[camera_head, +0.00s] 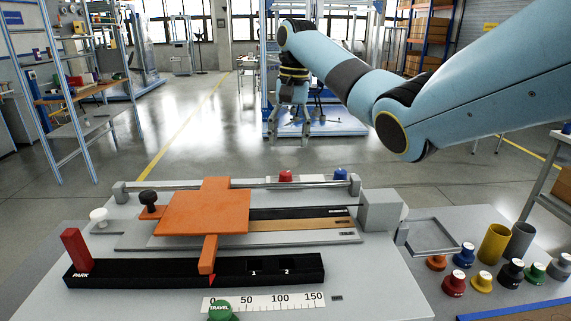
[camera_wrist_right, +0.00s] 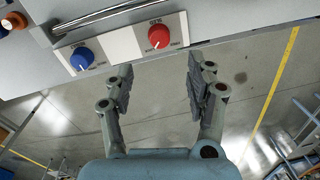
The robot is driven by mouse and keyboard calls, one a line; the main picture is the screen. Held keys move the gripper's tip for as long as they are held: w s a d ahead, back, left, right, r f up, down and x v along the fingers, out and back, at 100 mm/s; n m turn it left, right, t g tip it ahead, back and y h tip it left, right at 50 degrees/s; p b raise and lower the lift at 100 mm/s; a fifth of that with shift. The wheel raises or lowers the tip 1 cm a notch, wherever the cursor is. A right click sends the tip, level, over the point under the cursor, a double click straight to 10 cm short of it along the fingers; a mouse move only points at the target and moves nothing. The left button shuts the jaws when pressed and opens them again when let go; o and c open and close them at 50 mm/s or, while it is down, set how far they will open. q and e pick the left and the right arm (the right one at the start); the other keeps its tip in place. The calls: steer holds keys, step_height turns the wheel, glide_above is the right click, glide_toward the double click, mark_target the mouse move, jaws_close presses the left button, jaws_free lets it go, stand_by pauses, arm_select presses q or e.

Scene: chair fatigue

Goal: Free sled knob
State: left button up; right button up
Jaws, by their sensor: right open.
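The orange sled (camera_head: 190,211) sits at the left on its rail fixture, its red pointer near 0 on the scale (camera_head: 263,302). A black knob (camera_head: 148,198) stands at the sled's left edge, and a white knob (camera_head: 98,215) is further left. A green knob marked TRAVEL (camera_head: 220,311) is at the front edge. My right gripper (camera_head: 291,130) is open and empty beyond the fixture's far side. It points down and also shows open in the right wrist view (camera_wrist_right: 160,85). My left gripper is out of view.
A red block (camera_head: 75,250) stands by the word PARK on the black front bar. Red (camera_head: 285,176) and blue (camera_head: 340,174) knobs sit on the far panel, behind a metal rod. Several coloured knobs and a yellow cylinder (camera_head: 494,244) stand at right.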

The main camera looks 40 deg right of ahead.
mark_target(286, 173)
steer(key=f, duration=0.3)
steer(key=f+p, duration=0.1)
steer(key=f, duration=0.5)
steer(key=shift+w+a+f+p, duration=0.1)
steer(key=shift+a+f+p, duration=0.1)
steer(key=shift+a+p, duration=0.1)
steer(key=shift+c, duration=0.4)
steer(key=shift+c, duration=1.1)
jaws_close()
